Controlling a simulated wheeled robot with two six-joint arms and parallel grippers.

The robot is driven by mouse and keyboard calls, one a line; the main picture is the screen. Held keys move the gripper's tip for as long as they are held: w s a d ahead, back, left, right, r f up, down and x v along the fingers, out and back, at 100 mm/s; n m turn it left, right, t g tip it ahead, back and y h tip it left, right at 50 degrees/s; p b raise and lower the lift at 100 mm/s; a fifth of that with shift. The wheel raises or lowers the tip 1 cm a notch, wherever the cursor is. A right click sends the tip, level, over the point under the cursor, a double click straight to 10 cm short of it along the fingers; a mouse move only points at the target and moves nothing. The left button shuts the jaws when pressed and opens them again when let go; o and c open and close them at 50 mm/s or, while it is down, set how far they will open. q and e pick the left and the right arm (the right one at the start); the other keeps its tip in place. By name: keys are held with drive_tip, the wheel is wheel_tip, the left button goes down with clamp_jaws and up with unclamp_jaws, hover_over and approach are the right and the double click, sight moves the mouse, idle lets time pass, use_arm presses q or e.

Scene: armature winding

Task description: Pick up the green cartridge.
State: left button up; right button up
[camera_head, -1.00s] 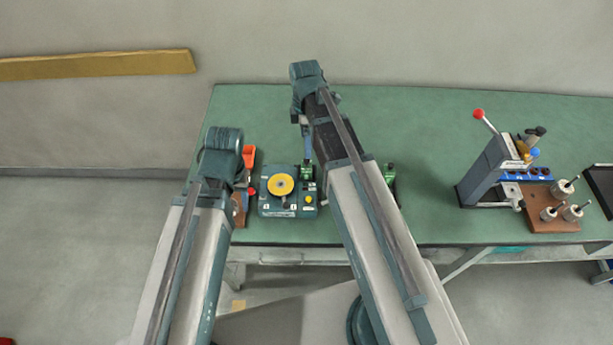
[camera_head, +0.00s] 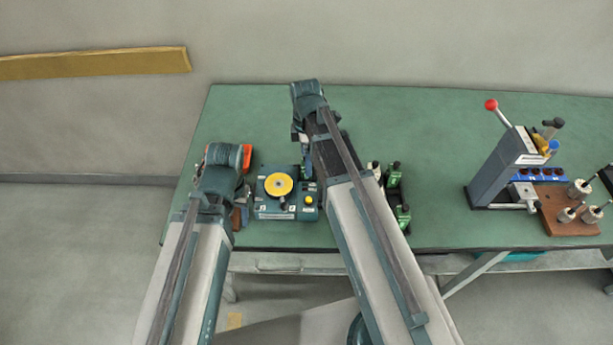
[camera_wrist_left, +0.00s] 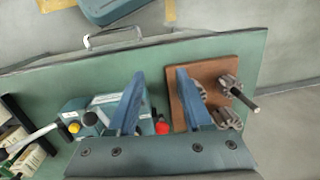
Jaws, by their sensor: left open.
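Two small green cartridges with dark tops show in the head view right of my right arm, an upper one (camera_head: 394,175) and a lower one (camera_head: 403,215), by a dark rack. Some of that group is hidden behind the arm. A small green part (camera_head: 306,172) shows between the winding device and the right arm. My left gripper (camera_wrist_left: 158,78) is open and empty in the left wrist view, its fingers above the table between the device and a brown board. In the head view its wrist (camera_head: 222,165) hides its fingers. My right gripper is mostly hidden behind its own arm.
The teal winding device (camera_head: 288,207) with a yellow disc stands between my arms. A brown board (camera_wrist_left: 212,75) with metal armatures lies beside it. A lever press (camera_head: 510,170) and another brown board (camera_head: 572,222) stand at the right. The green table (camera_head: 440,130) is clear at the back.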

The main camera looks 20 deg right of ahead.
drive_tip(key=shift+f, duration=0.3)
clamp_jaws()
idle(0.3)
